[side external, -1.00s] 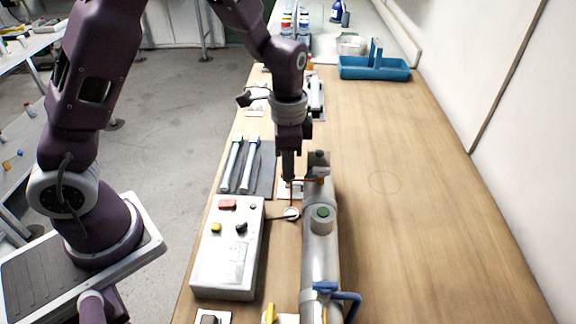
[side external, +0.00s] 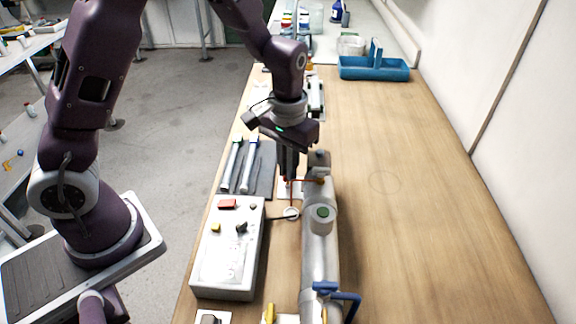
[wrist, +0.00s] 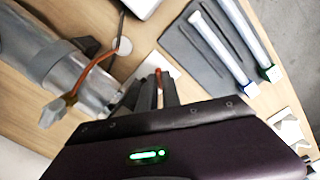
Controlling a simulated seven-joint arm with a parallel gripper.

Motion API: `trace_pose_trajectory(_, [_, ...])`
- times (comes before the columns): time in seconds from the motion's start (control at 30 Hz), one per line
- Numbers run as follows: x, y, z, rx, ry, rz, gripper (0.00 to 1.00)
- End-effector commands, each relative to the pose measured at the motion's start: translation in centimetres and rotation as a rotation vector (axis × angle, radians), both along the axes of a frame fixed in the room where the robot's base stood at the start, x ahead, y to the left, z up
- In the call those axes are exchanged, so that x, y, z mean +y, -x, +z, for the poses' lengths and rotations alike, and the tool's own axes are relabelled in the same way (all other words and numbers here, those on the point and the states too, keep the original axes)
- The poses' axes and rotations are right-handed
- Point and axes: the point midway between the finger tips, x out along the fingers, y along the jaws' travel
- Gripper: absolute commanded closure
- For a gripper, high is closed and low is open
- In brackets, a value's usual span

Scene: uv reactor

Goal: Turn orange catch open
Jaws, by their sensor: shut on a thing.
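The orange catch is a thin orange strip (side external: 304,181) at the far end of the metal reactor tube (side external: 322,255). In the wrist view an orange strip (wrist: 92,74) crosses the tube (wrist: 62,66), with a grey tab at its lower end. My gripper (side external: 290,178) points down just left of the tube's far end. In the wrist view its dark fingers (wrist: 157,78) are close together, with a small red-orange piece between their tips. They are shut on the catch, though the fingers hide most of the contact.
A grey control box (side external: 228,250) stands left of the tube, with a small white disc (side external: 291,213) between them. Two capped tubes (side external: 240,165) lie on a dark mat behind the box. A blue valve handle (side external: 337,292) is at the near end. The table's right side is clear.

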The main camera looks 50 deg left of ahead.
Motion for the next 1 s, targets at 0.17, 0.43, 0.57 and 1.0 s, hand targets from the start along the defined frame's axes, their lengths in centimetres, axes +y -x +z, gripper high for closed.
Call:
trace_pose_trajectory(0.17, [0.00, -0.03, 0.07, -0.001, 0.001, 0.163, 1.00])
trace_pose_trajectory(0.43, [-0.01, -0.03, 0.08, -0.001, 0.001, 0.382, 1.00])
trace_pose_trajectory(0.57, [-0.03, -0.03, 0.08, -0.001, 0.001, 0.462, 1.00])
trace_pose_trajectory(1.0, [-0.03, -0.04, 0.08, -0.002, 0.002, 0.596, 1.00])
